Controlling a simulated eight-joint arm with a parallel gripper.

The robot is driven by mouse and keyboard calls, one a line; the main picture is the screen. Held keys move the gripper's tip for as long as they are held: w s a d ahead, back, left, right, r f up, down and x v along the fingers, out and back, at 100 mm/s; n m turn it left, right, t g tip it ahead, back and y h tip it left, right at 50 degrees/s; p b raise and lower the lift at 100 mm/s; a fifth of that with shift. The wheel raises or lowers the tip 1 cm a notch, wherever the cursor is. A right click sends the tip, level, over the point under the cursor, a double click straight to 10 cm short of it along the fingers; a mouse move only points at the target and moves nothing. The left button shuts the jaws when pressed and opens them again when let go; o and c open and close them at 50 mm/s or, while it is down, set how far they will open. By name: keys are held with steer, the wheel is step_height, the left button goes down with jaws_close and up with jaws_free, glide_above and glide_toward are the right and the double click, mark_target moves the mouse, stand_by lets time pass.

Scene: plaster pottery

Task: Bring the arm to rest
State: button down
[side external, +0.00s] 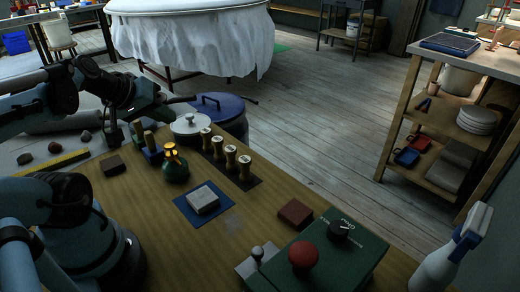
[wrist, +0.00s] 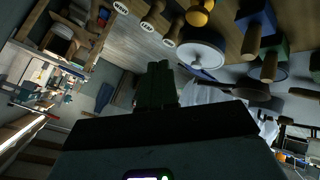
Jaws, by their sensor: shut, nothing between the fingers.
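My gripper (wrist: 157,72) shows in the wrist view with its dark green fingers together and nothing between them. In the side external view my arm reaches in from the left, and my gripper (side external: 184,99) points right, above the back left of the workbench. It appears clear of the things on the bench, and its fingers are small and dark there.
A blue-lidded bucket (side external: 222,106) stands behind. Open floor lies beyond.

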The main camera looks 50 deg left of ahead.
steer(key=w+d+f+m, duration=0.1)
steer(key=w+d+m, duration=0.1)
steer(key=d+m, duration=0.3)
steer(key=w+d+f+m+g+h, duration=0.1)
steer(key=w+d+m, duration=0.1)
steer(key=d+m, duration=0.3)
steer(key=d, duration=0.4)
steer(key=shift+w+d+f, duration=0.15)
steer(key=shift+w+d, duration=0.1)
steer(key=shift+w, duration=0.1)
steer(key=c, duration=1.8)
jaws_free()
steer(key=shift+c, duration=0.2)
